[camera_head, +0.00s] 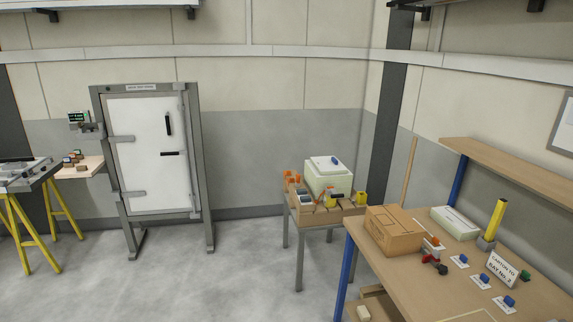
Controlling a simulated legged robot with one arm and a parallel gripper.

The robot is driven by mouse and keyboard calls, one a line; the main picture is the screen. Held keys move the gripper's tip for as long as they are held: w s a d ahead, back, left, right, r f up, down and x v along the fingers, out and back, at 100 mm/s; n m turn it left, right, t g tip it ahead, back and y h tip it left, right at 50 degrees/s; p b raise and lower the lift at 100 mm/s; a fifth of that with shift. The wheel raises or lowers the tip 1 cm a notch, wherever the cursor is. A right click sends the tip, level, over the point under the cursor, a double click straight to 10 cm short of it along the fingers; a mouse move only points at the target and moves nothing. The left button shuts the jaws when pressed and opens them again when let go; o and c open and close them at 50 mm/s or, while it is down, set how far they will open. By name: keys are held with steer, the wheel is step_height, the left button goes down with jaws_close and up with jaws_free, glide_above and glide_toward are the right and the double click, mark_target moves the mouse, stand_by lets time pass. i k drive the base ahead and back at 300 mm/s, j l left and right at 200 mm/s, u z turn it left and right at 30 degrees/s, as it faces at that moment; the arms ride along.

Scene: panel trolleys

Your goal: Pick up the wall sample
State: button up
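I cannot tell for sure which thing is the wall sample; no label that I can read names it. Several small dark and reddish blocks (73,158) sit on a light wooden board at the left, too small to make out. A white door panel (145,152) with black handles stands upright in a grey frame (198,150) against the back wall. My gripper is not in view.
A wooden workbench (405,295) at the right holds a cardboard box (393,231), a white box (454,222) and several blue-topped items. A small table (313,218) carries a pale cooler-like box (327,179). Yellow trestles (30,240) stand left. The middle floor (235,275) is clear.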

mark_target(325, 166)
steer(key=i+j+u, duration=0.1)
steer(key=i+u, duration=0.35)
steer(key=i, duration=1.35)
steer(key=i+z, duration=0.25)
steer(key=i, duration=0.2)
steer(key=i+z, duration=0.25)
steer(key=i, duration=0.15)
steer(key=i+j+z, duration=0.25)
steer(key=i, duration=0.15)
steer(key=i+j+z, duration=0.2)
steer(key=i, duration=0.25)
steer(key=i+z, duration=0.35)
steer(key=i+j+z, duration=0.15)
steer(key=z, duration=0.2)
steer(key=i+j+z, duration=0.35)
steer(key=i+l, duration=0.05)
steer(key=l, duration=0.05)
